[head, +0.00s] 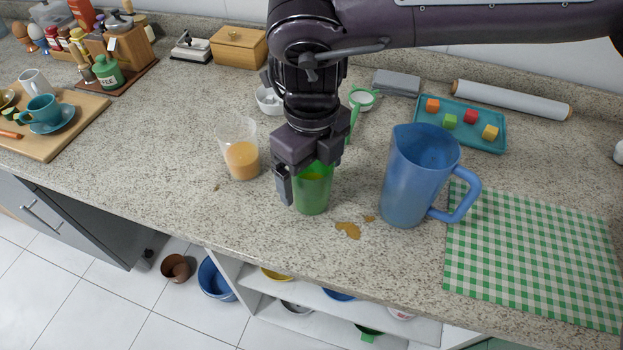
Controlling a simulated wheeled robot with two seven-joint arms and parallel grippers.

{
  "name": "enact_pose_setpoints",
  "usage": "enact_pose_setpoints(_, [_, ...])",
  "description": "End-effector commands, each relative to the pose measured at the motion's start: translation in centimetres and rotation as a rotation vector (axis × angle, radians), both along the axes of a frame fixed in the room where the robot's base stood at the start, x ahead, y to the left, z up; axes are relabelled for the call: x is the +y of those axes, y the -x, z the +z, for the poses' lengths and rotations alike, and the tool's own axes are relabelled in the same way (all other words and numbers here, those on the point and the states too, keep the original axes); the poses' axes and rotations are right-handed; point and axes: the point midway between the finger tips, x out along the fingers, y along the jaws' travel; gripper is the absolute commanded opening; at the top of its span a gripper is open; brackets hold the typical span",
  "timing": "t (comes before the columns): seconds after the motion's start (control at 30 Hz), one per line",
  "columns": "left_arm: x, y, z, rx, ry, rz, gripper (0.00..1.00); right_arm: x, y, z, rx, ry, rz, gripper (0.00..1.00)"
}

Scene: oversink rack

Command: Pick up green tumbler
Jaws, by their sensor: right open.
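The green tumbler (313,196) stands upright on the speckled counter (150,150), near its front edge. My right gripper (303,185) comes down over the tumbler from above. It is open, with one dark finger on the tumbler's left side; the other finger is hard to make out. The gripper hides most of the tumbler's rim. I cannot tell whether the fingers touch it. My left gripper is not in view.
A clear cup with orange liquid (241,158) stands close on the left, a blue pitcher (408,185) on the right. Brown spills (347,230) lie in front. Behind are a white bowl (268,100) and a green-handled strainer (361,99). A checkered cloth (540,255) lies at right.

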Motion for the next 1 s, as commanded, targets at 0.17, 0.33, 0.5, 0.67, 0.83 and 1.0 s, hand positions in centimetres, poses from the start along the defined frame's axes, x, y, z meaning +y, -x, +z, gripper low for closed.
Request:
enact_pose_setpoints(0.17, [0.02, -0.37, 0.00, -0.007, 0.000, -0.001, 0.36, 0.01, 0.05, -0.97, 0.000, 0.000, 0.000, 0.88])
enact_pose_setpoints(0.33, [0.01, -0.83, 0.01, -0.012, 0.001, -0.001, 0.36, 0.01, 0.04, -0.95, 0.000, 0.000, 0.000, 0.88])
enact_pose_setpoints(0.5, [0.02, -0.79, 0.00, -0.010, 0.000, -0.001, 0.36, 0.02, 0.04, -0.93, 0.000, 0.000, 0.000, 0.66])
enact_pose_setpoints(0.67, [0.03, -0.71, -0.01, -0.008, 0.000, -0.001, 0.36, 0.02, 0.04, -0.92, -0.001, -0.001, 0.000, 0.45])
enact_pose_setpoints(0.83, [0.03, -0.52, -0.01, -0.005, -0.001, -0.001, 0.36, 0.03, 0.02, -0.88, -0.001, -0.001, 0.000, 0.36])
enact_pose_setpoints(1.0, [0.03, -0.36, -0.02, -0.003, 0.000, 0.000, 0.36, 0.03, 0.02, -0.85, -0.001, -0.001, 0.000, 0.36])
